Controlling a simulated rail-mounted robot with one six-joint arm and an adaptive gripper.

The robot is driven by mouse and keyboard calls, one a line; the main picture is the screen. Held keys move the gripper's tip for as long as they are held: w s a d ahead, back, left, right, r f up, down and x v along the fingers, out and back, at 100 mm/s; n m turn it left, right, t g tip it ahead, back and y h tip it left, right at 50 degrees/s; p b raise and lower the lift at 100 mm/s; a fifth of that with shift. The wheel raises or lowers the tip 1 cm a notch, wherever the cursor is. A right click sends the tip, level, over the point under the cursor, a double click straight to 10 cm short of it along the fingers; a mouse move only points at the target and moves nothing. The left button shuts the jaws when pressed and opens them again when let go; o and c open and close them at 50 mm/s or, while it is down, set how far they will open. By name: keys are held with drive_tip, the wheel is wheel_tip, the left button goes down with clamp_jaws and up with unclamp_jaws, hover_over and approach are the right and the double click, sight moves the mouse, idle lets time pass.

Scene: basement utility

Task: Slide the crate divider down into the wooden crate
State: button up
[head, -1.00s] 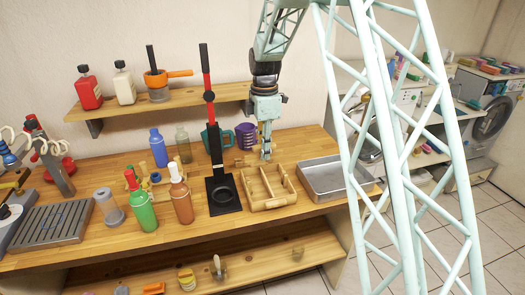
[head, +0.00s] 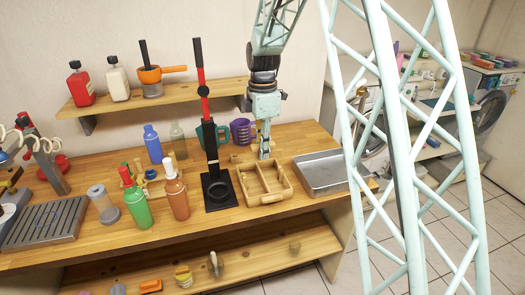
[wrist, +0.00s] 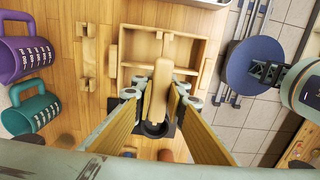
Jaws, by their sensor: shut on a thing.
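The wooden crate (head: 270,197) stands on the bench, open at the top, with a partition line along its middle. It also shows in the wrist view (wrist: 207,48). My gripper (head: 264,155) points down at the crate's back edge. In the wrist view my gripper (wrist: 158,103) is shut on a long, pale wooden piece, the crate divider (wrist: 158,84), which overlaps the crate in the picture. The divider's lower edge is hidden, so I cannot tell how deep it sits in the crate.
A metal tray (head: 322,188) stands close to the crate's right. A black stand with a red-marked upright post (head: 221,196) is close on its left. Purple (head: 242,131) and teal (head: 207,132) mugs stand behind. Small wooden pieces (wrist: 88,52) lie beside the crate.

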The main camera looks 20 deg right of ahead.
drive_tip(key=shift+f, duration=0.25)
drive_tip(key=shift+f+b, duration=1.2)
drive_tip(key=shift+f, duration=0.95)
drive_tip(key=shift+f+b, duration=0.6)
drive_tip(key=shift+f, duration=1.1)
idle(1.2)
drive_tip(key=o, duration=0.9)
drive_tip(key=shift+o, duration=0.2)
drive_tip(key=shift+r, duration=5.95)
